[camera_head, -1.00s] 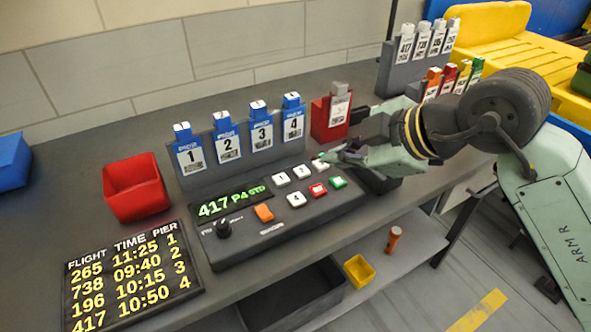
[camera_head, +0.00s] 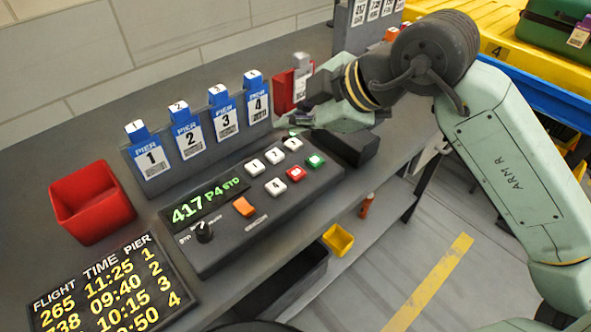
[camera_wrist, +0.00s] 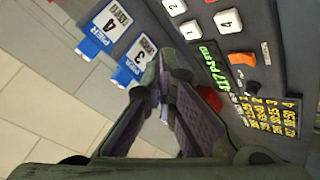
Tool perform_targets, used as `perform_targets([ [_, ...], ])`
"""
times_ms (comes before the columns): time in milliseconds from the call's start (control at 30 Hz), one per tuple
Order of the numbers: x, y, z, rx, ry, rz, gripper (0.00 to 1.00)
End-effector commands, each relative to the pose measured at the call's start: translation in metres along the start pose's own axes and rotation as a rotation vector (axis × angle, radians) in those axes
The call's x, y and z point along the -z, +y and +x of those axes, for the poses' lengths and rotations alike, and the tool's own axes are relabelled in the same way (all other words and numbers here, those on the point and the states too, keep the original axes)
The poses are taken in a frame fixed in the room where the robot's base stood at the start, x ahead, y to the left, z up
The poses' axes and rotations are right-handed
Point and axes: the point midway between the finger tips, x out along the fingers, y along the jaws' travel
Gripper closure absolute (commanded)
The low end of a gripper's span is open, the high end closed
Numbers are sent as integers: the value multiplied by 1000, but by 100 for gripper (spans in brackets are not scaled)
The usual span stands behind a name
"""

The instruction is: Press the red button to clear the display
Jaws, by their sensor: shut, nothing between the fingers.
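The red button (camera_head: 296,173) is on the right part of the dark control panel (camera_head: 215,262), between the white 4 button (camera_head: 275,186) and the green button (camera_head: 316,160). The display (camera_head: 208,201) is lit and reads 417 P4 STD in green. My gripper (camera_head: 284,122) is shut and empty, at the back right of the panel beyond the white buttons, apart from the red button. In the wrist view the fingers meet near the pier 3 tag. A sliver of the red button (camera_wrist: 210,1) shows at that view's top edge.
An orange button (camera_head: 243,207) and black knob (camera_head: 203,231) are on the panel. Blue pier tags (camera_head: 222,112) stand in a rack behind it. A red bin (camera_head: 92,205) is at left, with the flight board (camera_head: 110,290) in front. A red holder (camera_head: 283,92) stands beside the rack.

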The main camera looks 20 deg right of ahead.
Motion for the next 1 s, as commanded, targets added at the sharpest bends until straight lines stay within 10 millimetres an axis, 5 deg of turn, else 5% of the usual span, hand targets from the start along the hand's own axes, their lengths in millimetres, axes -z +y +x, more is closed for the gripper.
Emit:
perform_targets([
  [600, -39, -39, 54, 0, -1, -1, 100],
  [1000, -43, -44, 60, 0, 1, 0, 100],
])
